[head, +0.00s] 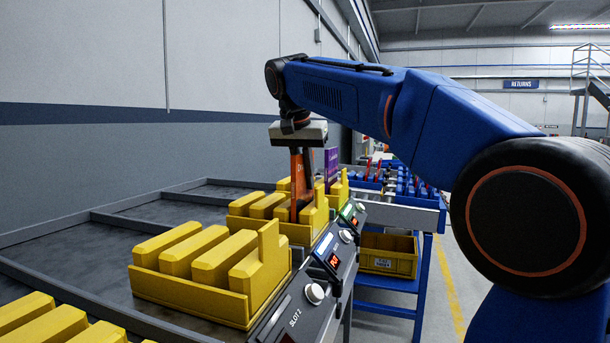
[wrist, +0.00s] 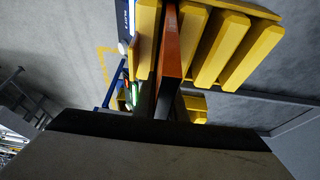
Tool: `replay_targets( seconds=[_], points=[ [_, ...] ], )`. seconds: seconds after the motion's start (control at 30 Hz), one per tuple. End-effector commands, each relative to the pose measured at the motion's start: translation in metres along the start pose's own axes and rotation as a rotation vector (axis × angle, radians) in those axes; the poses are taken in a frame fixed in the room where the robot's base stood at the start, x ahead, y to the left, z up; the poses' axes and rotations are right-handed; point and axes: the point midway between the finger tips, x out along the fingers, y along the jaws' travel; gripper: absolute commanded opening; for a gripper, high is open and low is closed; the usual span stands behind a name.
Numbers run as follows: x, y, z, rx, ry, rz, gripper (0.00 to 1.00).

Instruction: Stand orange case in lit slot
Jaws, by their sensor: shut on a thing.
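The orange case (head: 302,178) is upright and narrow in the head view, hanging below my gripper (head: 300,150). My gripper is shut on its upper part. Its lower end is down among the yellow dividers of the farther yellow rack (head: 285,231); whether it touches the bottom is hidden. In the wrist view the case (wrist: 172,45) lies between yellow dividers, with my dark fingers (wrist: 165,100) around its near end.
Another yellow rack (head: 50,325) is at the lower left. A yellow bin (head: 388,255) sits on a blue cart at the right. The grey tray surface at left is bare.

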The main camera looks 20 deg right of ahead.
Motion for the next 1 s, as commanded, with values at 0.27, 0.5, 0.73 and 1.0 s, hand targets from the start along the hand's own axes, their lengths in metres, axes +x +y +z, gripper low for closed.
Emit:
replay_targets(
  seconds=[0.27, 0.5, 0.73, 1.0],
  points=[
    [0.007, 0.0005, 0.0034, 0.0, -0.001, 0.001, 0.0],
    [0.0079, 0.0003, 0.0036, 0.0, 0.0, 0.0, 0.0],
    [0.0079, 0.0003, 0.0036, 0.0, 0.0, 0.0, 0.0],
    [0.008, 0.0002, 0.0036, 0.0, 0.0, 0.0, 0.33]
  ],
)
